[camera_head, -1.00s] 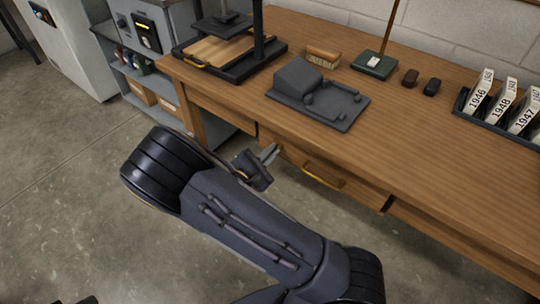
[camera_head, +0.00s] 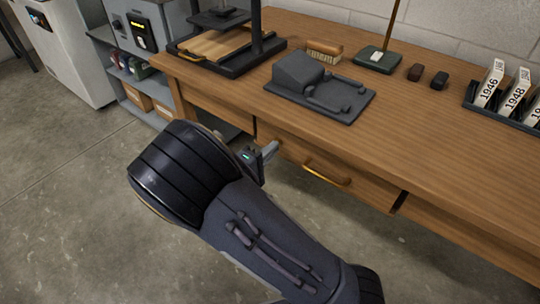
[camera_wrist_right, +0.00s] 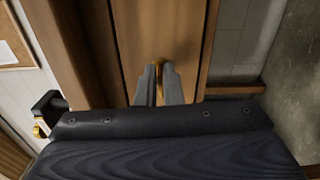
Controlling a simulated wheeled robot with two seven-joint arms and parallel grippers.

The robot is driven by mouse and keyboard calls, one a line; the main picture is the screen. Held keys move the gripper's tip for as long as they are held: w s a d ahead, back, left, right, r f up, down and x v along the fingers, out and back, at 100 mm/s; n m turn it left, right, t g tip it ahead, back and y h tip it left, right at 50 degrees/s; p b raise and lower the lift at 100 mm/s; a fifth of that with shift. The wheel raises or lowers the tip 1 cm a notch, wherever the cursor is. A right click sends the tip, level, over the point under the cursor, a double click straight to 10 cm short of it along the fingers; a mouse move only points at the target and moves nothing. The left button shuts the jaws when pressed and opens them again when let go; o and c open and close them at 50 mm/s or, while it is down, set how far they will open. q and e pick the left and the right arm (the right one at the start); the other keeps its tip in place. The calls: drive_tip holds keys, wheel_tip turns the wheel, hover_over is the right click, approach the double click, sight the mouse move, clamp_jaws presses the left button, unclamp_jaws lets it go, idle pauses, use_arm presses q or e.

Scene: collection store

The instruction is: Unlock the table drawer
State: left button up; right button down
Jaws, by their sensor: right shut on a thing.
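The table drawer (camera_head: 362,187) is in the front of the wooden table and looks shut. Its brass handle (camera_head: 327,172) is to the right of my right gripper. My right gripper (camera_head: 272,150) is at the left part of the drawer front. In the right wrist view its two fingers (camera_wrist_right: 159,84) are closed on a small brass piece (camera_wrist_right: 159,70) standing at the wood face. It looks like a key at the lock, but the fingers hide most of it. The keyhole is hidden. My left gripper is not in view.
On the table (camera_head: 440,165) are a dark grey device (camera_head: 320,92), a brush (camera_head: 324,49), a black press frame (camera_head: 240,62) and a rack of numbered cards (camera_head: 512,95). A shelf unit (camera_head: 135,75) stands at the left. The floor in front is clear.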

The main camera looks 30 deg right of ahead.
drive_tip(key=shift+m, duration=0.4)
drive_tip(key=c, duration=1.6)
unclamp_jaws()
drive_tip(key=shift+c, duration=0.2)
drive_tip(key=shift+a, duration=0.1)
drive_tip(key=p+v, duration=0.1)
drive_tip(key=v, duration=0.6)
drive_tip(key=shift+a, duration=0.35)
drive_tip(key=shift+s, duration=0.15)
